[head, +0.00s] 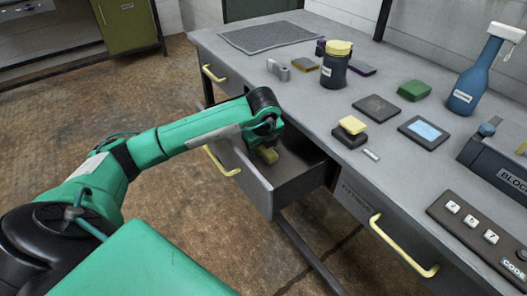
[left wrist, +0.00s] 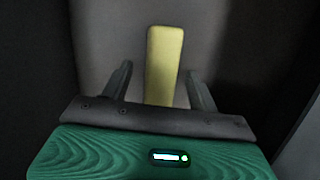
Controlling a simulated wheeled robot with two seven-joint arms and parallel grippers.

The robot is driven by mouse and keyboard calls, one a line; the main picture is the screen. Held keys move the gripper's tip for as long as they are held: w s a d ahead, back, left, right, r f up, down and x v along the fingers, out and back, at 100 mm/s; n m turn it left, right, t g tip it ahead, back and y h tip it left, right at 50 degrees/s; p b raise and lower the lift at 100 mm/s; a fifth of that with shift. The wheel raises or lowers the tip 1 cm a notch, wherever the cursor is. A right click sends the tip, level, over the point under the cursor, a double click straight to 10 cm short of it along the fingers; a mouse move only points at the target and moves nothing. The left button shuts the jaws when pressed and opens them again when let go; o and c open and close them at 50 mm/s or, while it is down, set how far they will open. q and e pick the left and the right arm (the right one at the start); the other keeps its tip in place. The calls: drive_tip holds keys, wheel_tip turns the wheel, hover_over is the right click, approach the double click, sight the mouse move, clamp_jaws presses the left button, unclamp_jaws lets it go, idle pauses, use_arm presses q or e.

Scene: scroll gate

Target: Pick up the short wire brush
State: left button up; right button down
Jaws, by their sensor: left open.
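A yellow, bar-shaped object (left wrist: 163,62) lies in the open drawer (head: 299,172). It looks like the back of the short wire brush, but I see no bristles, so I cannot be sure. In the head view a small part of the yellow bar (head: 268,155) shows below my left wrist. My left gripper (left wrist: 159,78) points down into the drawer. Its fingers are open, one on each side of the bar's near part, with a gap on both sides. In the head view the fingers are mostly hidden. My right gripper is not in view.
The drawer front (head: 240,168) with a yellow handle stands close to my left arm. The grey desk top (head: 310,110) carries a dark jar (head: 335,70), a yellow-topped block (head: 352,126), a screen device (head: 424,132) and a blue bottle (head: 475,80).

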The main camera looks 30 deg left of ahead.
sight(263, 147)
use_arm(q)
drive_tip(key=c, duration=1.2)
